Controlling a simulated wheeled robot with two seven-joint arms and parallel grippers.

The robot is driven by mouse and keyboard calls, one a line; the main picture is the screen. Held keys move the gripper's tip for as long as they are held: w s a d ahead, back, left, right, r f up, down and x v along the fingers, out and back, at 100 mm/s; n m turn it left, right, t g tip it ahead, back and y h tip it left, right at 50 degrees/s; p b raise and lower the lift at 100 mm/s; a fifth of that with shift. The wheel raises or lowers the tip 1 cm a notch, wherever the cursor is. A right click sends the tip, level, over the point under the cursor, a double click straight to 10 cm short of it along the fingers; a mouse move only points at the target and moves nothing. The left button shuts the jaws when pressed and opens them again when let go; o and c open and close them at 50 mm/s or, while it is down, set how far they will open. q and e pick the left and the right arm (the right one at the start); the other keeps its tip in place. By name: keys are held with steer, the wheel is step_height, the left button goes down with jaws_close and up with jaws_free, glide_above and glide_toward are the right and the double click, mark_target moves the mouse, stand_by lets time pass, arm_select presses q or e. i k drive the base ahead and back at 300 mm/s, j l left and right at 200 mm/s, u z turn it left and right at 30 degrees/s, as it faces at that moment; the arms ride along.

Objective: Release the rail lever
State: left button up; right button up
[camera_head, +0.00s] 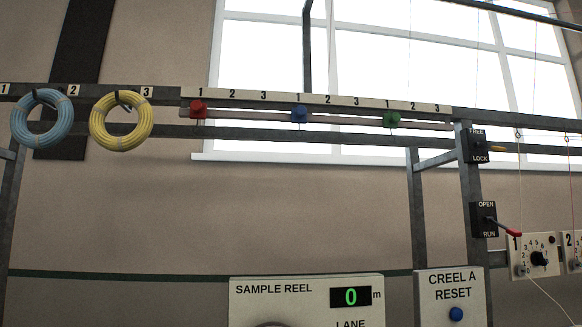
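A black box (476,145) marked FREE above and LOCK below is mounted on the grey upright post at the right. A short lever with a yellow grip (497,149) sticks out to the right from it. The grip sits between the two words in height, and I cannot tell which position it is set to. Above and to the left, a long horizontal rail (346,119) carries a red carriage (198,109), a blue carriage (299,114) and a green carriage (391,119) under number labels. Neither of my grippers is in view.
Below it, a black OPEN/RUN box (484,219) has a red-gripped lever (512,233). Blue (20,117) and yellow (101,137) coils hang at left. A SAMPLE REEL panel (270,306) reads 0 m, beside a CREEL A RESET panel (434,303). A numbered dial plate (529,268) and thin yarns are at right.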

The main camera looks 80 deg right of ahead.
mark_target(479, 144)
steer(key=z, duration=3.7)
